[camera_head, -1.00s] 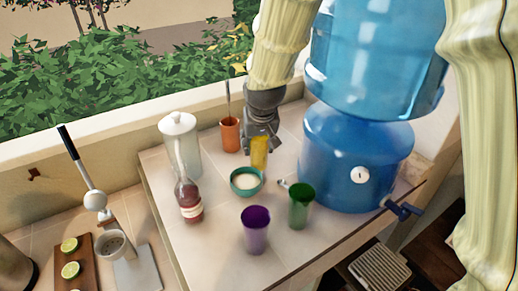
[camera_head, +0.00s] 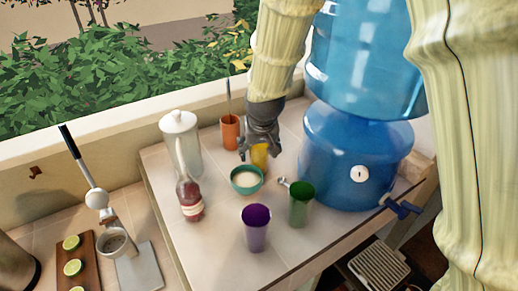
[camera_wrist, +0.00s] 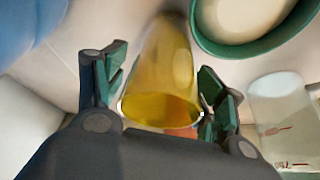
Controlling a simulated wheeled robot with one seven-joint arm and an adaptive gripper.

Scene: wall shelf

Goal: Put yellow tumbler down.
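The yellow tumbler (camera_head: 259,158) appears to stand upright on the tiled counter, just behind the green bowl (camera_head: 246,191). My gripper (camera_head: 259,152) is over it from behind and partly hides its top. In the wrist view the yellow tumbler (camera_wrist: 163,75) lies between the spread fingers of my gripper (camera_wrist: 160,95), its open rim toward the camera. The fingers stand apart, with a narrow gap at each side of the tumbler. The green bowl (camera_wrist: 250,52) with pale contents is close beside the tumbler there.
A purple tumbler (camera_head: 256,228) and a green tumbler (camera_head: 300,204) stand at the front. A blue water dispenser (camera_head: 340,165) is at right. An orange cup (camera_head: 229,133), a white pitcher (camera_head: 187,143) and a red bottle (camera_head: 189,198) are at left.

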